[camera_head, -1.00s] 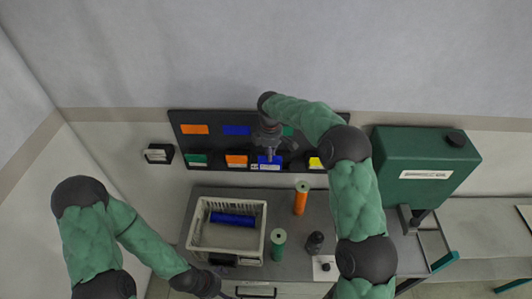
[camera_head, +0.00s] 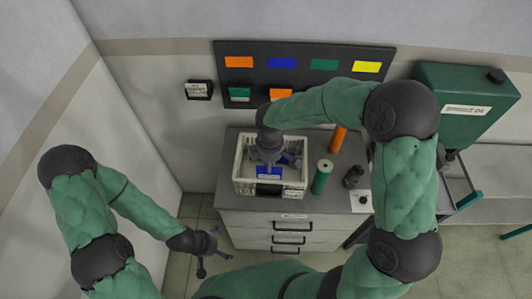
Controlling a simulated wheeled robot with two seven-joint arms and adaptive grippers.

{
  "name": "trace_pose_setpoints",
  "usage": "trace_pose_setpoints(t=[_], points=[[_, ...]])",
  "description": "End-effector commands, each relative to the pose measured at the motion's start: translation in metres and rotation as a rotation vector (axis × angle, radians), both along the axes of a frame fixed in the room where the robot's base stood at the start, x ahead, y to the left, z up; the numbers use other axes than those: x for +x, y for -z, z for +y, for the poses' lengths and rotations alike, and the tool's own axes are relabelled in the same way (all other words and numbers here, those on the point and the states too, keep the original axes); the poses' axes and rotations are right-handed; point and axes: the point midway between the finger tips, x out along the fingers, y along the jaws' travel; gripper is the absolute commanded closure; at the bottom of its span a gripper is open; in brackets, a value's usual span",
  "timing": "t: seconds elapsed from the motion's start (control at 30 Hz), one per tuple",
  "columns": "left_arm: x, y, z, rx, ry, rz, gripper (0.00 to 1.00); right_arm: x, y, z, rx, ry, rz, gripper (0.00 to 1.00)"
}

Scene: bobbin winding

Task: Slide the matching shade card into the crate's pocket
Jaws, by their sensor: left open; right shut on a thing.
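The light grey crate (camera_head: 239,160) stands on the grey cabinet top. A blue bobbin (camera_head: 291,160) lies inside it, partly hidden by my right gripper. A black pocket (camera_head: 268,190) is on the crate's front wall. My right gripper (camera_head: 268,160) points down over the crate and is shut on the blue shade card (camera_head: 268,172). The card is just above and behind the pocket as seen; whether its lower edge is in the pocket cannot be told. My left gripper (camera_head: 212,256) is open and empty, low in front of the cabinet's left side.
A dark wall board (camera_head: 304,75) carries orange, blue, green and yellow swatches, with green and orange cards below. A green spool (camera_head: 321,177), an orange spool (camera_head: 338,139) and a small dark bottle (camera_head: 353,177) stand right of the crate. A green machine (camera_head: 462,108) is farther right.

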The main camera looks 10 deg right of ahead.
Motion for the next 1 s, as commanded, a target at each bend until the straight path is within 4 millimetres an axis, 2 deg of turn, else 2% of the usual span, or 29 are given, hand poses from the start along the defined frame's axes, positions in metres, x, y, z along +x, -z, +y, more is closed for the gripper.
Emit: trace_pose_setpoints(t=[0.33,0.83,1.0], points=[[0.0,0.013,0.0,0.0,0.001,0.0,0.01,-0.002,0.017,0.0,0.001,0.002,0.0,1.0],[0.0,0.057,0.0,0.0,0.0,0.0,0.01,-0.002,0.076,0.0,0.0,0.001,0.001,1.0],[0.0,0.05,0.0,0.0,0.0,-0.001,0.01,-0.002,0.069,0.0,0.001,0.001,-0.001,1.0]])
